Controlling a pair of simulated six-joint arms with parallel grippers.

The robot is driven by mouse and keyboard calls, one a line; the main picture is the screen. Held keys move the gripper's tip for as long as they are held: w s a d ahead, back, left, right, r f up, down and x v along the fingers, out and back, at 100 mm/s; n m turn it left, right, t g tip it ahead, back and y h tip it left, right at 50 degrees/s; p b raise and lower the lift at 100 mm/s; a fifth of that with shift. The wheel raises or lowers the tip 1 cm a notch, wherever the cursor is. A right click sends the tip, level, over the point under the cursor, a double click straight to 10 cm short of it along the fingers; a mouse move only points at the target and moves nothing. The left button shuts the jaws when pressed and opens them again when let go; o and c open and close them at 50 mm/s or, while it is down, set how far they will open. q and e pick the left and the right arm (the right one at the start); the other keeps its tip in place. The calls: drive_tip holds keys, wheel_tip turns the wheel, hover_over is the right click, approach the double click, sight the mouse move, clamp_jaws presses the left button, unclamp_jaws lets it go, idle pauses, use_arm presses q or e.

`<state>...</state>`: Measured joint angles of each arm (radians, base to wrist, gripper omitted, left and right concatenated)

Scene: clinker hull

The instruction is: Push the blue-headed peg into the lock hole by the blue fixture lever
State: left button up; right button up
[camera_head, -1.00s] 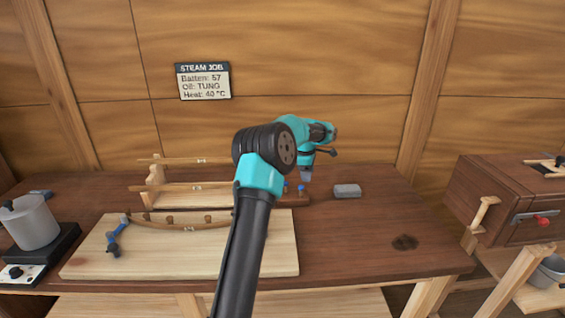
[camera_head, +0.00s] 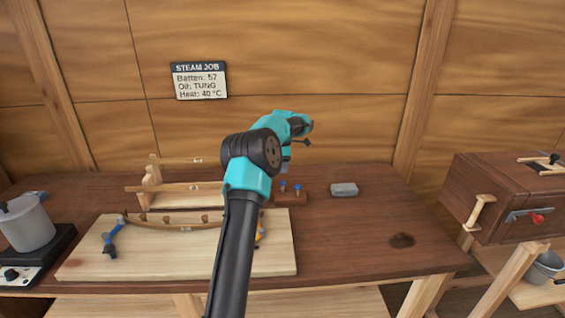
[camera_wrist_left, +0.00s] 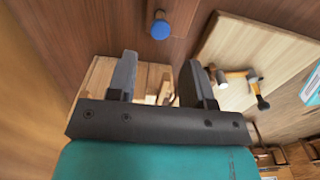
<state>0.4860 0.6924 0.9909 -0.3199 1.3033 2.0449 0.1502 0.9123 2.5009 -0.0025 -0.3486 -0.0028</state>
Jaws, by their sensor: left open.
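The blue fixture lever (camera_head: 114,236) is at the left end of the pale board (camera_head: 170,262). The lock hole is too small to make out. My left gripper (camera_head: 286,154) is above and behind the peg block, partly hidden by its own wrist. In the left wrist view its jaws (camera_wrist_left: 161,62) are apart and empty, with one blue peg head (camera_wrist_left: 160,29) just beyond them. My right gripper is not in view.
A curved batten (camera_head: 180,227) lies on the board, with a wooden rack (camera_head: 170,195) behind it. An orange-handled piece (camera_head: 259,236) is partly hidden by my arm. A grey block (camera_head: 344,189) lies right of the pegs. The right bench top is mostly clear.

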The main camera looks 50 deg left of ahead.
sight(283, 181)
use_arm(q)
drive_tip(key=shift+f, duration=3.65)
drive_tip(key=c, duration=0.7)
drive_tip(key=shift+c, duration=0.2)
drive_tip(key=shift+r, duration=0.2)
drive_tip(key=shift+r, duration=2.3)
